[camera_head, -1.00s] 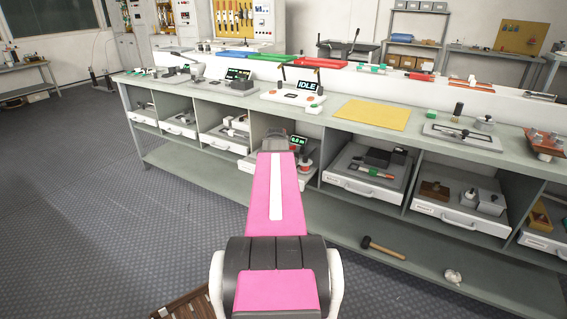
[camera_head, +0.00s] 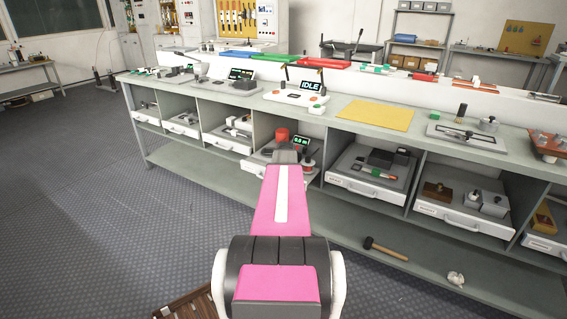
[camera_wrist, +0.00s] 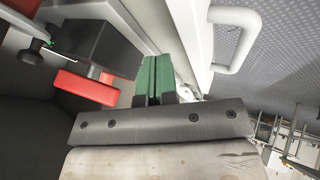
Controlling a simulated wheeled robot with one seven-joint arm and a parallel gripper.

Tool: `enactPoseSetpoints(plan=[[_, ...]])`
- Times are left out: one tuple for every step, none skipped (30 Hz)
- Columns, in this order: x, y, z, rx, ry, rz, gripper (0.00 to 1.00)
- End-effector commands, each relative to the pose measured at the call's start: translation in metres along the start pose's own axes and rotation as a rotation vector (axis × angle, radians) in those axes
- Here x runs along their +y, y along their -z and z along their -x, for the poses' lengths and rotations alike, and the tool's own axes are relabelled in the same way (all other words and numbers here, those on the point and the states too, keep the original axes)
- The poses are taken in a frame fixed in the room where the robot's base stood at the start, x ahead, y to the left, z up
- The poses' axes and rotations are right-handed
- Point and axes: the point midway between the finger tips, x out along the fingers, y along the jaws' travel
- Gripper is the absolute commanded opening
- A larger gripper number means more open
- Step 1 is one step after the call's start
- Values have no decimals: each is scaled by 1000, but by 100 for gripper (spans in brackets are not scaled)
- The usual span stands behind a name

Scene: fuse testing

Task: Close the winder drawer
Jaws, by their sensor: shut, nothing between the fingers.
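The winder drawer (camera_head: 252,169) is the white-fronted tray under the bench, behind the end of my arm. It carries a red cylinder (camera_head: 281,136) and a small green-lit display (camera_head: 300,143). It appears to stand out a little from its bay; my arm hides much of its front. In the wrist view, a white drawer front (camera_wrist: 190,40) with a handle (camera_wrist: 238,38) runs along the upper right. My gripper (camera_wrist: 155,78) shows its green finger pads together, empty, close to the inner side of that front. I cannot tell whether they touch. A dark box (camera_wrist: 97,50) and a red part (camera_wrist: 88,88) lie beside them.
Neighbouring drawers with handles, such as one to the right (camera_head: 365,187), hold other equipment. A hammer (camera_head: 385,248) and a small pale object (camera_head: 455,279) lie on the lower shelf. The bench top (camera_head: 240,97) is above. Open floor (camera_head: 90,200) lies left.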

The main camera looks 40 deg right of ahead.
Motion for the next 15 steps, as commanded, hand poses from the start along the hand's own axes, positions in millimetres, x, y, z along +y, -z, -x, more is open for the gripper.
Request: enactPoseSetpoints(plan=[[8, 1, -10, 0, -1, -1, 0], [14, 1, -12, 0, -2, -2, 0], [20, 1, -14, 0, -2, -2, 0], [23, 1, -16, 0, -2, -2, 0], [26, 1, -17, 0, -2, -1, 0], [30, 1, -19, 0, -1, 0, 0], [32, 1, -20, 0, -1, 0, 0], [33, 1, -20, 0, -1, 0, 0], [35, 1, -21, 1, -1, 0, 0], [35, 1, -21, 1, -1, 0, 0], [36, 0, -21, 1, -1, 0, 0], [36, 0, -21, 1, -1, 0, 0], [36, 0, -21, 1, -1, 0, 0], [36, 0, -21, 1, -1, 0, 0], [36, 0, -21, 1, -1, 0, 0]])
